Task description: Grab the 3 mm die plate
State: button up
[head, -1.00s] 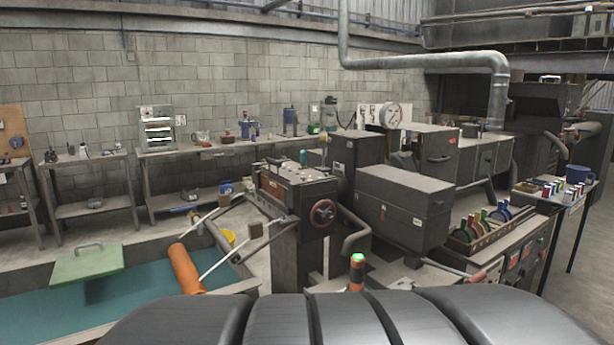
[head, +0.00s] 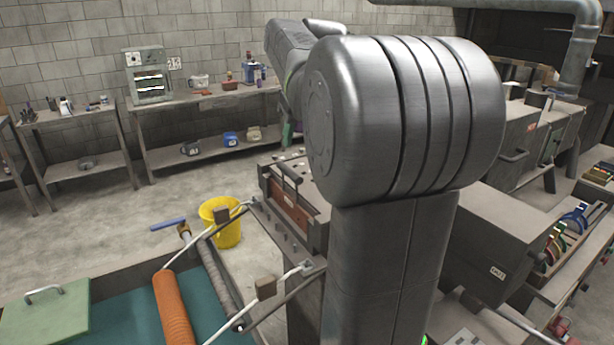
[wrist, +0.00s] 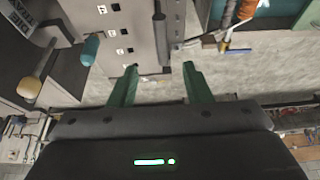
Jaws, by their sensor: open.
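Several ring-shaped die plates with coloured rims stand in a rack (head: 541,268) at the right edge of the head view. A blue-rimmed die plate (head: 575,220) and a green-rimmed die plate (head: 555,248) show there. Their sizes cannot be read, so I cannot tell which is the 3 mm one. My gripper (wrist: 162,84) shows in the wrist view with its two green fingers apart and nothing between them. It is over or near a grey machine top, far from the rack. My arm hides most of the gripper in the head view.
A grey machine top (wrist: 120,20) with small labels, a teal knob (wrist: 90,48) and a cream knob (wrist: 28,88) lie near my fingers. A grey box housing (head: 500,235) stands between my arm and the rack. A yellow bucket (head: 228,225) stands on the floor at left.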

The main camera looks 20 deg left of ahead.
aim_at(290, 169)
jog(key=x, duration=0.5)
jog(key=p+x, duration=0.1)
jog(key=x, duration=0.2)
jog(key=shift+w+a, duration=0.15)
jog(key=shift+a, duration=0.15)
jog(key=p+x, duration=0.1)
jog(key=x, duration=0.4)
jog(key=shift+a+p, duration=0.1)
jog(key=shift+p, duration=0.3)
jog(key=shift+c, duration=0.5)
grip_shut()
jog(key=shift+r, duration=0.15)
